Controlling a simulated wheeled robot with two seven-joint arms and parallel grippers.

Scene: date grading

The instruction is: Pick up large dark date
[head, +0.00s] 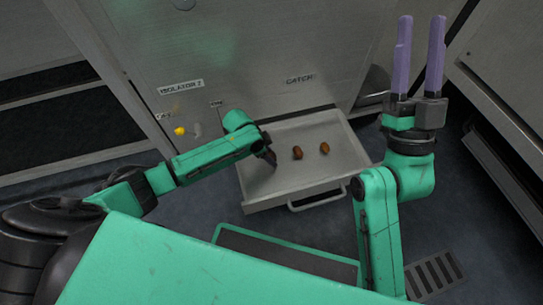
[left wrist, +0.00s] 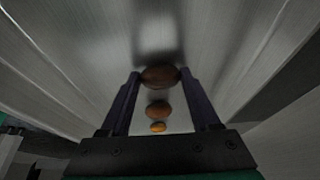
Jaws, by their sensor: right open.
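A large dark brown date (left wrist: 160,75) lies between the fingertips of my left gripper (left wrist: 160,72) in the left wrist view. Its ends are very close to both fingers; I cannot tell if they press on it. In the head view my left gripper (head: 270,159) is low in the left part of the metal drawer (head: 300,185) and hides this date. A medium brown date (head: 297,152) and another date (head: 324,147) lie to the right. These two appear as a brown date (left wrist: 158,109) and a smaller orange one (left wrist: 158,127). My right gripper (head: 420,55) is open, empty and raised.
The drawer sticks out of a metal cabinet (head: 260,60) and has a front handle (head: 316,200). Low walls surround its floor. A yellow knob (head: 179,131) is on the cabinet front at the left. Another metal cabinet (head: 510,60) stands at the right.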

